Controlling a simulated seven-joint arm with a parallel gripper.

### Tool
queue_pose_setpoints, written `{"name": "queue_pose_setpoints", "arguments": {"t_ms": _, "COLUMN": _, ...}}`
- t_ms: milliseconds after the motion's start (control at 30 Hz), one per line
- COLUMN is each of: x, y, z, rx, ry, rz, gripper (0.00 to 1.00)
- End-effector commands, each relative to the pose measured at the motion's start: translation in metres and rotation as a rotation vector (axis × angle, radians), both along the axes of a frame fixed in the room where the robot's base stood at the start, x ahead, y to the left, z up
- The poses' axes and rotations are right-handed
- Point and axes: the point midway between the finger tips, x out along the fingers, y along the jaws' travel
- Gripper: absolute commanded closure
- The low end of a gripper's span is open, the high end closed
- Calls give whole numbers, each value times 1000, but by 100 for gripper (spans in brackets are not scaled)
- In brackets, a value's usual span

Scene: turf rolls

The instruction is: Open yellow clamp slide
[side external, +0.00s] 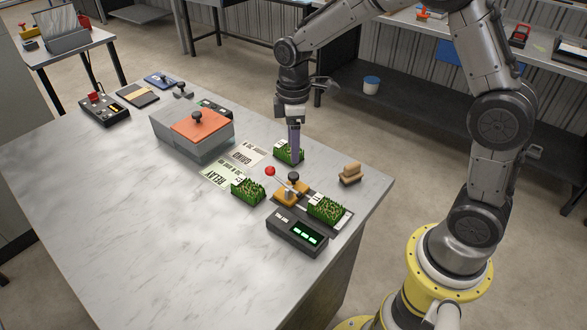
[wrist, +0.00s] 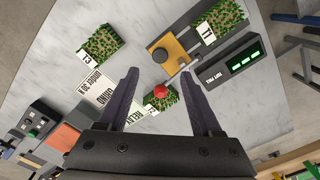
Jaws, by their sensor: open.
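The yellow clamp slide (side external: 287,194) sits on a dark rail and has a black knob on top. It also shows in the wrist view (wrist: 178,47), with its knob toward the left. A thin rod with a red ball (side external: 270,171) stands beside it; the ball (wrist: 161,91) lies between my fingers in the wrist view. A turf piece marked T1 (side external: 327,211) rests at the rail's right end, beside the clamp. My gripper (side external: 295,162) points down above the table, just behind the clamp. In the wrist view my gripper (wrist: 160,76) is open, with nothing held between its fingers.
Two other turf pieces, one behind my fingers (side external: 283,150) and one left of the clamp (side external: 248,190), stand close by. A device with green displays (side external: 297,233) is in front. A wooden block (side external: 349,174) is right. A grey box (side external: 185,143) with orange lid is left. The front-left table is clear.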

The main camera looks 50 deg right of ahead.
Motion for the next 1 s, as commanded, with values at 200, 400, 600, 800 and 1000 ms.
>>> {"name": "queue_pose_setpoints", "arguments": {"t_ms": 200, "x": -1, "y": 0, "z": -44, "rx": 0, "ry": 6, "rz": 0, "gripper": 34}}
{"name": "queue_pose_setpoints", "arguments": {"t_ms": 400, "x": -1, "y": 0, "z": -72, "rx": 0, "ry": 3, "rz": 0, "gripper": 34}}
{"name": "queue_pose_setpoints", "arguments": {"t_ms": 600, "x": 0, "y": 0, "z": -84, "rx": 0, "ry": 1, "rz": 0, "gripper": 34}}
{"name": "queue_pose_setpoints", "arguments": {"t_ms": 800, "x": 0, "y": 0, "z": -85, "rx": 0, "ry": 0, "rz": 0, "gripper": 34}}
{"name": "queue_pose_setpoints", "arguments": {"t_ms": 1000, "x": 0, "y": 0, "z": -85, "rx": 0, "ry": 0, "rz": 0, "gripper": 55}}
